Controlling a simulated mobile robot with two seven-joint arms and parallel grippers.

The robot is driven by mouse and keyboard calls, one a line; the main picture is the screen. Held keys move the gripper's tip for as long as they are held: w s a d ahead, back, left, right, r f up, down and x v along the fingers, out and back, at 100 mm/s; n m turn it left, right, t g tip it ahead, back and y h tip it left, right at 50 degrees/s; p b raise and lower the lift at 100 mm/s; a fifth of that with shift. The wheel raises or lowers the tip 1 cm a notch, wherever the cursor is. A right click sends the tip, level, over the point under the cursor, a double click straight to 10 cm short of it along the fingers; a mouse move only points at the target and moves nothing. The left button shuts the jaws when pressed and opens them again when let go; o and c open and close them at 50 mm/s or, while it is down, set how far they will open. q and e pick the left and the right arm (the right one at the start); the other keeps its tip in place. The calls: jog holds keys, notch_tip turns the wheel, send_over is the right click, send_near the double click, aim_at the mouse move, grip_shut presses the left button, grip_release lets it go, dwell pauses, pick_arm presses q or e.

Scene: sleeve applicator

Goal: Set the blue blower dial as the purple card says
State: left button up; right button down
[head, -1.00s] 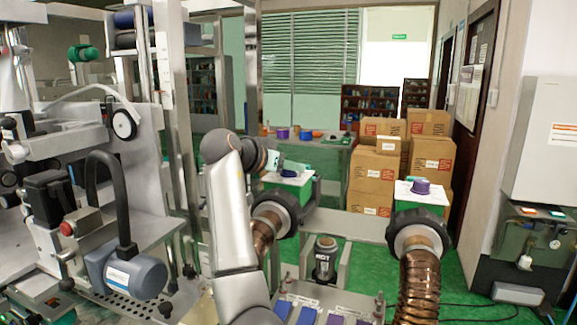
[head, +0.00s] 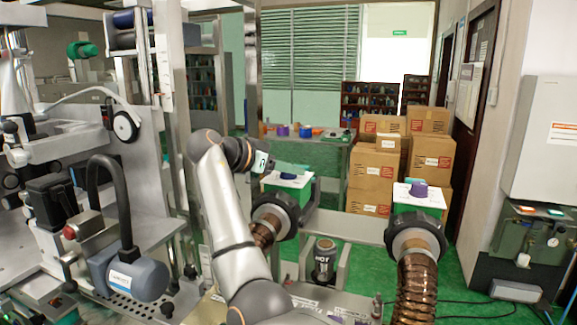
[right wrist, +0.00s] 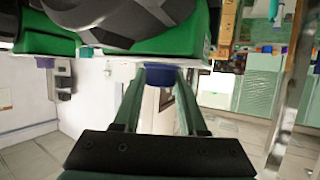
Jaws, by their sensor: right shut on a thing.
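The blue dial (head: 289,176) sits on the white top of the green left blower (head: 302,192). My right gripper (head: 288,168) reaches it from the left and is shut on it. In the right wrist view the blue dial (right wrist: 161,77) is between the two fingertips; its marks cannot be read. A strip of purple-blue cards (head: 336,318) shows at the bottom edge, mostly hidden by my right arm. I cannot tell which is the purple card, and its text is unreadable. My left gripper is not in view.
A purple dial (head: 418,190) tops the right blower (head: 416,208). A jar marked HOT (head: 324,260) stands in a holder between the blower hoses. A steel upright (head: 180,120) and a machine with a motor (head: 135,277) stand at left. Boxes (head: 375,175) are stacked behind.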

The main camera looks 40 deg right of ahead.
jog(key=shift+w+r+m+g, duration=0.1)
jog(key=shift+r+m+g, duration=0.05)
jog(key=shift+m+g, duration=0.55)
jog(key=shift+w+r+m+g, duration=0.1)
jog(key=shift+r+m+g, duration=0.05)
jog(key=shift+m+g, duration=0.5)
jog(key=shift+s+f+m+g, duration=0.15)
jog(key=shift+m+g, duration=0.2)
jog(key=shift+g, duration=0.2)
jog(key=c, duration=0.7)
grip_release()
jog(key=shift+o, duration=1.3)
jog(key=shift+f, duration=0.1)
jog(key=shift+y, duration=0.3)
